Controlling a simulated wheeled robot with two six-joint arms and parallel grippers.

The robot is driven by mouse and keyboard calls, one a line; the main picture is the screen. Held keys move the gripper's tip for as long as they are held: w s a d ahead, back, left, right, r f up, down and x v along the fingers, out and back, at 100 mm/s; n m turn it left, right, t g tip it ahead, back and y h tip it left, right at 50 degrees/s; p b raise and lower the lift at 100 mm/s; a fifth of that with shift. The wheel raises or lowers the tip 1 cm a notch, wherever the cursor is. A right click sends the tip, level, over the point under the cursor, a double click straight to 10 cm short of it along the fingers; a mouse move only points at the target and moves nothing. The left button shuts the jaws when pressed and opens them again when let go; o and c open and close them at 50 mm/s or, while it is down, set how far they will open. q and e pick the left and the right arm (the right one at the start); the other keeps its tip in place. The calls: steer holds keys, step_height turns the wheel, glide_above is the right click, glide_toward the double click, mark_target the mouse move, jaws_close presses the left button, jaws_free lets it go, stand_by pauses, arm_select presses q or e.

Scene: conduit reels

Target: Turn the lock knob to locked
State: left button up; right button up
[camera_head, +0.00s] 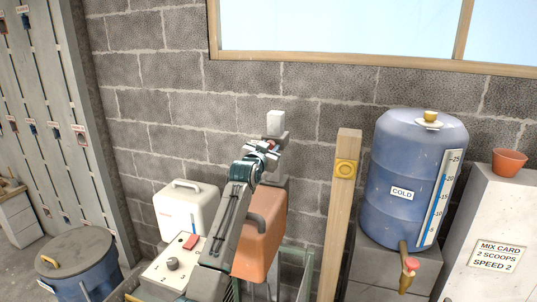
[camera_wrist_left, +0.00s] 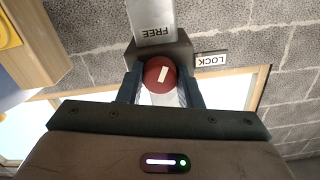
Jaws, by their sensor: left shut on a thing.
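The lock knob (camera_wrist_left: 158,75) is round and dark red with a short white mark, on a grey block on the wall. The mark is slightly tilted in the left wrist view. An upside-down FREE plate (camera_wrist_left: 157,28) sits above the knob in that view, and a LOCK label (camera_wrist_left: 211,60) sits to its right. My left gripper (camera_wrist_left: 158,88) has one finger on each side of the knob and is shut on it. In the head view my left gripper (camera_head: 271,149) is at the block on the brick wall, with the knob mostly hidden. My right gripper is not in view.
An orange container (camera_head: 266,232) and a white container (camera_head: 186,211) stand below my left arm. A wooden post (camera_head: 338,220) with a yellow ring stands to the right, before a blue COLD tank (camera_head: 404,165). The wall around the knob is clear.

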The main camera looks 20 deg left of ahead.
arm_select(q)
steer(key=shift+f+m+b, duration=0.1)
steer(key=shift+m+b, duration=2.6)
steer(key=shift+m, duration=3.6)
steer(key=o, duration=1)
steer(key=shift+s, duration=0.1)
